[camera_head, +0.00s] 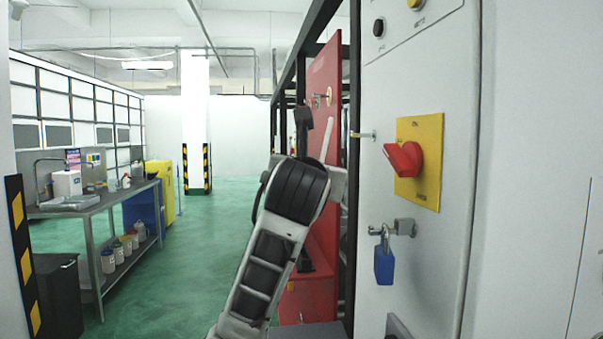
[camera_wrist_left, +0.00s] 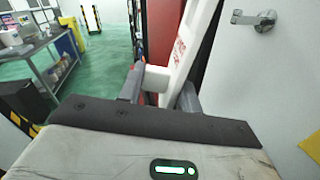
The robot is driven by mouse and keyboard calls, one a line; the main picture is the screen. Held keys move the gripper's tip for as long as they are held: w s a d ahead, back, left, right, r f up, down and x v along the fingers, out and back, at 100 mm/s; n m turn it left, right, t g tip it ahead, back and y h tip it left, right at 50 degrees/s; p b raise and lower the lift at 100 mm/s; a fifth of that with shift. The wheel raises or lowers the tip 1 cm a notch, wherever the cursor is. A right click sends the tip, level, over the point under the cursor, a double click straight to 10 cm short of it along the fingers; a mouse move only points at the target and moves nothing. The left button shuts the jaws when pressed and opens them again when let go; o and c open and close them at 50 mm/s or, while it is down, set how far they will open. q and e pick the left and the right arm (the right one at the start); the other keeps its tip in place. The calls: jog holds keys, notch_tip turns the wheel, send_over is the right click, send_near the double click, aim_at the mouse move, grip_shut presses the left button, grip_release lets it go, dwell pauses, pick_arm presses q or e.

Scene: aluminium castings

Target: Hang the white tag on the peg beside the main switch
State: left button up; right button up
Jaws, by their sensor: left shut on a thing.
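The white tag (camera_wrist_left: 190,45), with red print, is between the fingers of my left gripper (camera_wrist_left: 160,86) in the left wrist view. The gripper is shut on it, and the tag stands up, tilted. In the head view the tag (camera_head: 328,138) shows as a thin pale strip, nearly edge-on. The metal peg (camera_head: 362,135) sticks out of the grey cabinet, left of the red main switch (camera_head: 404,159) on its yellow plate (camera_head: 432,150). The peg (camera_wrist_left: 253,19) is right of the tag in the left wrist view, apart from it. My right gripper is not in view.
A blue padlock (camera_head: 384,265) hangs from a hasp below the switch. A red board (camera_head: 326,75) stands behind my left gripper. A workbench (camera_head: 95,203) with bottles is at left, beside a dark bin (camera_head: 58,295). The green floor between is clear.

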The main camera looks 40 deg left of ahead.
pick_arm(q)
jog(key=w+d, duration=0.2)
jog(key=w+d+f, duration=0.1)
jog(key=w, duration=0.1)
jog(key=shift+w+d, duration=0.15)
jog(key=shift+d, duration=0.2)
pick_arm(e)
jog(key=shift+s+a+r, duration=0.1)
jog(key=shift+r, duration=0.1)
pick_arm(q)
jog(key=shift+f, duration=0.15)
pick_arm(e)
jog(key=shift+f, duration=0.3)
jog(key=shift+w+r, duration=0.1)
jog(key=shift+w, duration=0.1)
pick_arm(q)
jog(key=o, duration=0.9)
jog(key=shift+o, duration=0.8)
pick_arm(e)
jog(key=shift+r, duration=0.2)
